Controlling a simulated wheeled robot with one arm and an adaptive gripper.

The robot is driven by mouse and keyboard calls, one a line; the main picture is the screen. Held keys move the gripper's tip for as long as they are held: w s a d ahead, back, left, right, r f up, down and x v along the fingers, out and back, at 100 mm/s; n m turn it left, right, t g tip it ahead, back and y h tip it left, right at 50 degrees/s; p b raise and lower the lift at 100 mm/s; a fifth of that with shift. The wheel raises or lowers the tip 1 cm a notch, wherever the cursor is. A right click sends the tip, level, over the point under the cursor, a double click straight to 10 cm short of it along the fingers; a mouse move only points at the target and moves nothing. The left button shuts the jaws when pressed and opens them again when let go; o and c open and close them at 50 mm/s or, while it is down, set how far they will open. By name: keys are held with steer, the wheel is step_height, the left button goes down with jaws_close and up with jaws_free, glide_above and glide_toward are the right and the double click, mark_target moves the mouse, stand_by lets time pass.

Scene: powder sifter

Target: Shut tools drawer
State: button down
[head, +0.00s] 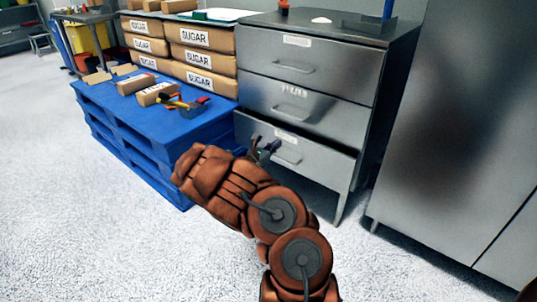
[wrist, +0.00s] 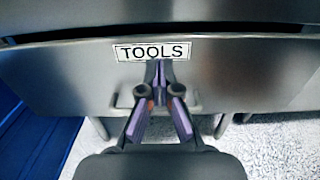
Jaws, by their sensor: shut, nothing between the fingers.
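The tools drawer (head: 318,160) is the bottom drawer of a steel cabinet in the head view, and it stands partly pulled out. In the wrist view its front (wrist: 235,75) fills most of the picture, with a TOOLS label (wrist: 152,51) near the top edge. Its bar handle (wrist: 195,109) is partly hidden behind my fingers. My gripper (wrist: 158,66) is shut and empty, its tips in front of the drawer front just below the label. I cannot tell whether they touch it. In the head view my gripper (head: 266,148) is at the drawer front, partly hidden by my arm.
Two upper drawers (head: 305,62) look shut. A blue pallet (head: 140,115) with sugar boxes (head: 205,60) and loose tools stands to the left. A tall steel cabinet (head: 470,120) stands to the right. The floor (head: 90,240) in front is clear.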

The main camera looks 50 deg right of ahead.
mark_target(288, 136)
steer(key=shift+w+d+b, duration=0.1)
steer(key=shift+d+b, duration=0.9)
steer(key=shift+d, duration=1.75)
